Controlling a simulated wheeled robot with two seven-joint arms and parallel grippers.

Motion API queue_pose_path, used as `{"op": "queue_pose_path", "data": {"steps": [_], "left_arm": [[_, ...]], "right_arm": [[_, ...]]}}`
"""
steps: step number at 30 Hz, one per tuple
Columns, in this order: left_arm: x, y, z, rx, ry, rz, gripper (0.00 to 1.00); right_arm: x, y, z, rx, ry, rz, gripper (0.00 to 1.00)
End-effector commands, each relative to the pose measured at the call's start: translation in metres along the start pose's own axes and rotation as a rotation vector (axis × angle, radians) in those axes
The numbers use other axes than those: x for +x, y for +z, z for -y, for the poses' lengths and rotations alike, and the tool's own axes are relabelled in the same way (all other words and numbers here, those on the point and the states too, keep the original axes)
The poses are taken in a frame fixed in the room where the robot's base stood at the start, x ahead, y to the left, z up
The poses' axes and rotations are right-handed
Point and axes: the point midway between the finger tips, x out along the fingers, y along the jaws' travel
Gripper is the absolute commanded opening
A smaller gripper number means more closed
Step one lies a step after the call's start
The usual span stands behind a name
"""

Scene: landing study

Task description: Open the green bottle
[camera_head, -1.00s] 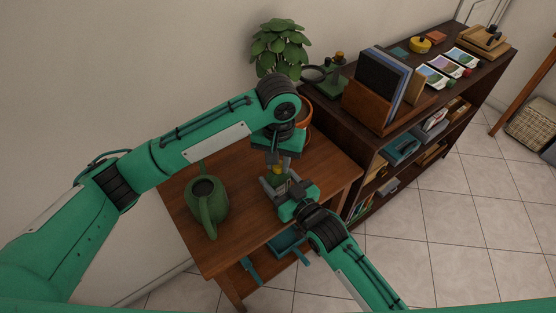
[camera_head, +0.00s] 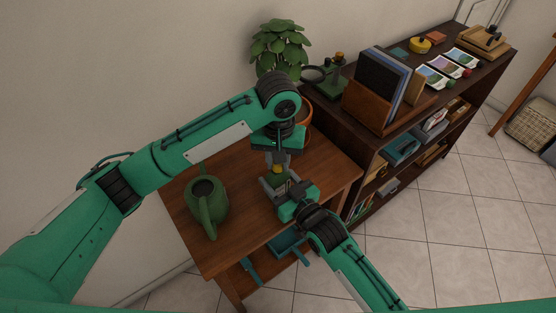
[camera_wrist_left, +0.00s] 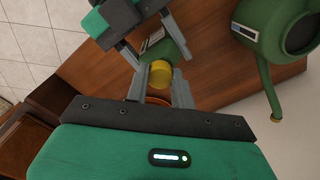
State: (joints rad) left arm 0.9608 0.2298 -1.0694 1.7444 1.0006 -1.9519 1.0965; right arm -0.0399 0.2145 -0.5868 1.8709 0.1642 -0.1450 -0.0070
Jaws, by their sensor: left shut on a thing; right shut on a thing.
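The small green bottle (camera_head: 279,181) is above the wooden side table, with a yellow cap (camera_head: 278,169) at its top. My left gripper (camera_head: 277,166) comes down from above and is shut on the cap. In the left wrist view the yellow cap (camera_wrist_left: 160,74) sits between its two fingers, and the green bottle (camera_wrist_left: 168,50) shows just beyond. My right gripper (camera_head: 276,190) is shut around the bottle's body from the front and hides part of it. I cannot tell whether cap and bottle are apart.
A green watering can (camera_head: 207,205) stands on the wooden table (camera_head: 240,160), left of the grippers. A potted plant (camera_head: 280,45) is behind my left wrist. A dark shelf (camera_head: 345,125) with a file holder (camera_head: 375,105) stands to the right. Blue items (camera_head: 287,243) lie below the tabletop.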

Motion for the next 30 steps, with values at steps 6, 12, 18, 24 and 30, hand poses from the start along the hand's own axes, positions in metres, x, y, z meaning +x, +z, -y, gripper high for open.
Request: {"op": "queue_pose_path", "data": {"steps": [6, 12, 18, 24, 30], "left_arm": [[-0.008, 0.0, 0.0, 0.0, 0.001, -0.001, 0.0], [-0.015, 0.0, 0.0, 0.001, 0.0, -0.001, 0.0], [-0.017, 0.0, 0.0, 0.001, 0.0, 0.0, 0.0], [-0.018, 0.0, 0.0, 0.001, 0.0, 0.0, 0.0], [-0.034, -0.001, 0.0, 0.001, 0.001, -0.003, 0.0]], "right_arm": [[0.0, 0.0, 0.0, 0.0, 0.0, 0.0, 0.0], [0.0, 0.0, 0.0, 0.0, 0.0, 0.0, 0.0], [0.0, 0.0, 0.0, 0.0, 0.0, 0.0, 0.0], [0.0, 0.0, 0.0, 0.0, 0.0, 0.0, 0.0], [0.0, 0.0, 0.0, 0.0, 0.0, 0.0, 0.0]]}}
